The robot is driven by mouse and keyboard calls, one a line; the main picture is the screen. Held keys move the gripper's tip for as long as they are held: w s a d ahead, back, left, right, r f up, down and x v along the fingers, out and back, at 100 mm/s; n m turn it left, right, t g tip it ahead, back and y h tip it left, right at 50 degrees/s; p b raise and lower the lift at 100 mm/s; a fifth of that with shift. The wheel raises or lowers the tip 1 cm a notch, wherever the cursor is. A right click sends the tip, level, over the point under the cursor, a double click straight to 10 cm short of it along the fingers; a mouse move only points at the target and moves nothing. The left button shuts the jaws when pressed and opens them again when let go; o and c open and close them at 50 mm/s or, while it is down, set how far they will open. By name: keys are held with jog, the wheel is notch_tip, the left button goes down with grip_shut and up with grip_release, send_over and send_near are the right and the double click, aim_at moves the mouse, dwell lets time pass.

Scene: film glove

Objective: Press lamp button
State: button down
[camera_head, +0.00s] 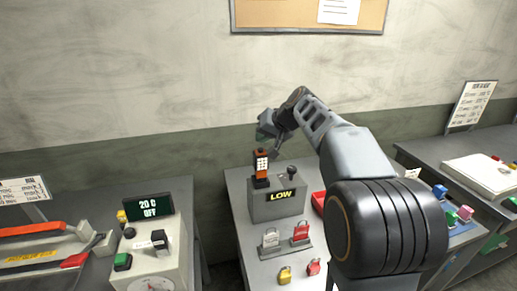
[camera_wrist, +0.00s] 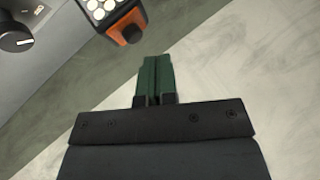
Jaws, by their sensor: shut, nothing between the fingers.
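The lamp (camera_head: 261,168) is orange and black with a panel of bright white dots. It stands upright on a grey box (camera_head: 268,208) whose front display reads "LOW" in yellow. In the wrist view the lamp (camera_wrist: 118,14) shows at the top, its orange end bearing a small dark round spot that may be the button. My gripper (camera_head: 264,137) is above the lamp in the head view. In the wrist view its green fingers (camera_wrist: 156,62) are together and empty, pointing toward the lamp's orange end with a visible gap.
A black knob (camera_head: 291,171) stands on the box beside the lamp; it also shows in the wrist view (camera_wrist: 16,41). Padlocks, including a red one (camera_head: 301,232), stand in front. The wall (camera_head: 130,80) is behind.

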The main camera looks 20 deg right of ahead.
jog(key=shift+r, duration=0.1)
notch_tip(320, 180, up, 6)
jog(key=p, duration=0.4)
jog(key=shift+p, duration=0.3)
jog(key=s+d+f+m+g+h, duration=0.1)
jog(key=s+d+f+g+h, duration=0.1)
jog(key=s+f, duration=0.45)
jog(key=s+a+f+n+h, duration=0.1)
jog(key=s+f, duration=0.3)
jog(key=s, duration=0.6)
jog(key=s+a+f+n+h, duration=0.1)
jog(key=s+f, duration=0.4)
jog(key=s, duration=0.5)
jog(key=shift+s+a+n+g+h, duration=0.2)
jog(key=shift+a+n+g+h, duration=0.2)
jog(key=shift+a+h, duration=0.25)
